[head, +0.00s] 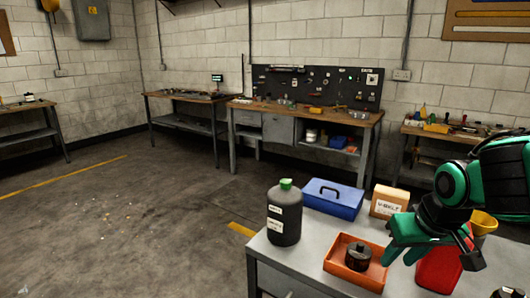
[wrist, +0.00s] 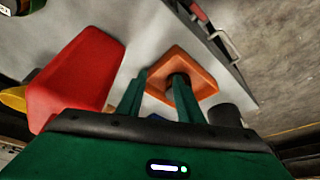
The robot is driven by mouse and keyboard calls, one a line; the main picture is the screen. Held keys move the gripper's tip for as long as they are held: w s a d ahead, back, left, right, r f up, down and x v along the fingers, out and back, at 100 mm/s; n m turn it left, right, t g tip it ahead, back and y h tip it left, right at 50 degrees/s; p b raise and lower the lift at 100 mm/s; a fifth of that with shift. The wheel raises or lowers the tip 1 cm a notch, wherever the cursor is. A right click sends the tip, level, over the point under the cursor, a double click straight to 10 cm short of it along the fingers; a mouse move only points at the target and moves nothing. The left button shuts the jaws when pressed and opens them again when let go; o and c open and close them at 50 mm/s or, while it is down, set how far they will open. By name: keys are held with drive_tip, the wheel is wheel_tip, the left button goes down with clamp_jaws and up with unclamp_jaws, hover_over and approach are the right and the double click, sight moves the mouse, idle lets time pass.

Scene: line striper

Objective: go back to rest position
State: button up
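My gripper (head: 396,254) hangs over the right part of the grey table (head: 316,238), beside the orange tray (head: 343,269) and the red container (head: 440,268). In the wrist view my gripper (wrist: 160,80) shows two green fingers standing apart with nothing held between them. A black round part (head: 358,256) sits in the orange tray. The tray also shows beyond the fingers in the wrist view (wrist: 204,80). My arm covers part of the table's right side.
A black bottle with a green cap (head: 286,214), a blue toolbox (head: 333,199) and a cardboard box (head: 389,201) stand on the table. A yellow funnel (head: 484,221) is at the right. Workbenches (head: 300,112) line the back wall. The floor at left is open.

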drive_tip(key=s+d+m, duration=0.1)
drive_tip(key=s+d, duration=0.1)
drive_tip(key=s+d+f+m+g, duration=0.1)
drive_tip(key=s+d, duration=0.2)
drive_tip(key=s+d+m+g, duration=0.1)
drive_tip(key=s+d, duration=0.2)
drive_tip(key=shift+s+d+f+h, duration=0.1)
drive_tip(key=shift+s+f+h, duration=0.1)
drive_tip(key=shift+h, duration=0.1)
drive_tip(key=s+d+m+g, duration=0.2)
drive_tip(key=s+d+m, duration=0.1)
drive_tip(key=s, duration=0.5)
drive_tip(key=shift+s+f+g+y, duration=0.25)
drive_tip(key=shift+g+y, duration=0.05)
drive_tip(key=shift+y, duration=0.1)
